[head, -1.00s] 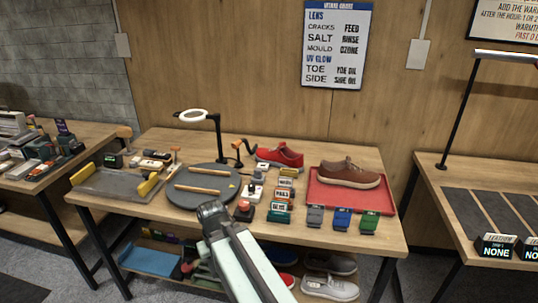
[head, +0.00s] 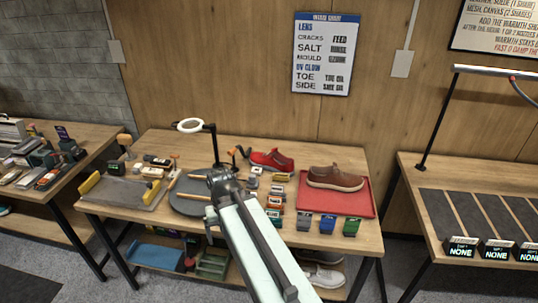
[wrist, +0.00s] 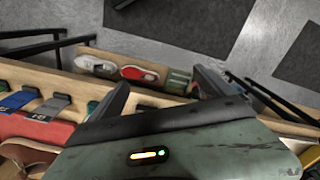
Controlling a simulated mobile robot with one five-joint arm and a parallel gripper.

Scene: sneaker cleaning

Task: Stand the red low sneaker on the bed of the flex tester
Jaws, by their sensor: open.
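A second red shoe (wrist: 139,74) shows on the lower shelf in the wrist view, beside a white shoe (wrist: 95,64). A flat grey bed with yellow end blocks (head: 125,192) at the table's left looks like the flex tester, but I cannot be sure. My gripper (head: 222,176) is over the table's middle, in front of the red sneaker and apart from it. In the wrist view its jaws (wrist: 163,88) are spread and empty.
A red tray (head: 352,204) with a brown shoe (head: 335,178) is at the table's right. Another table (head: 410,160) stands further right.

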